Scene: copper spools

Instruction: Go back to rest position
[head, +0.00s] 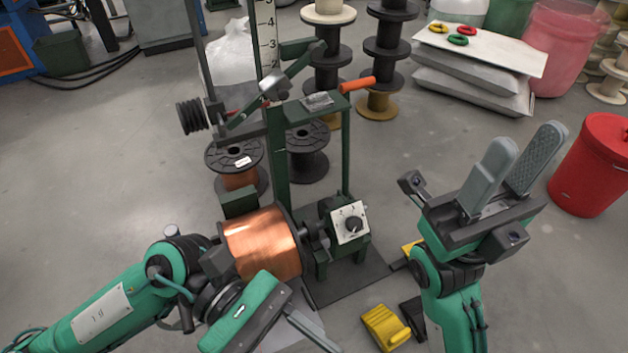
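A large copper spool (262,242) is mounted on the green winding machine (279,165) in the middle of the head view. My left gripper (318,338) is in front of the spool, low in the picture, and is seen from its back. Its body hides part of the spool's lower side, and the gap between its fingers does not show clearly. My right gripper (525,141) is raised to the right of the machine, its two grey fingers pointing up and apart. Nothing is between them. A control box (351,223) with a dial is on the machine between the grippers.
A yellow foot pedal (385,327) lies on the floor near my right arm. A red bin (596,165) stands at the right. Spools (240,180) stand behind the machine. Stacked sacks under a white board (480,48) lie at the back. The floor at left is mostly clear.

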